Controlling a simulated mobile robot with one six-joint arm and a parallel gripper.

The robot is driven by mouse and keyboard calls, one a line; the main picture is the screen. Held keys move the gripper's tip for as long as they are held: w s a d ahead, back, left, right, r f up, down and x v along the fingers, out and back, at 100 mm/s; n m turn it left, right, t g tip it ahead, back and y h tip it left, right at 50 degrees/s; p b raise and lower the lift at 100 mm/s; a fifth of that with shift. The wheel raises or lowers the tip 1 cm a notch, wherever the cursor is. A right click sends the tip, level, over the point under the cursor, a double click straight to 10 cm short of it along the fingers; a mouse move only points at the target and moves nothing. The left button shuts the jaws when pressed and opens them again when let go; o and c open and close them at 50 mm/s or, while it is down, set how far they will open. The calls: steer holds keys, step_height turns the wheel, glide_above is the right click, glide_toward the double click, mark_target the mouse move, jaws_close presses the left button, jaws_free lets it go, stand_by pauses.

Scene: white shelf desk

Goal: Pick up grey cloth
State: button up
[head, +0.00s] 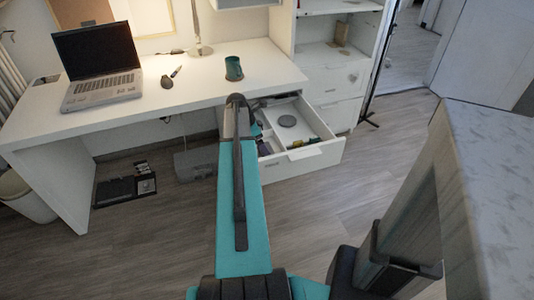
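I cannot make out a grey cloth for certain. An open white drawer (319,157) to the right of my arm holds several small things. Among them is a round flat grey item (287,121) lying in its back part; it is too small to tell whether it is cloth. My teal arm reaches forward from the bottom of the view, up to the left side of the drawer, and hides part of its contents. My gripper does not show; it is hidden beyond the arm.
The floor (330,195) before the drawer is clear.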

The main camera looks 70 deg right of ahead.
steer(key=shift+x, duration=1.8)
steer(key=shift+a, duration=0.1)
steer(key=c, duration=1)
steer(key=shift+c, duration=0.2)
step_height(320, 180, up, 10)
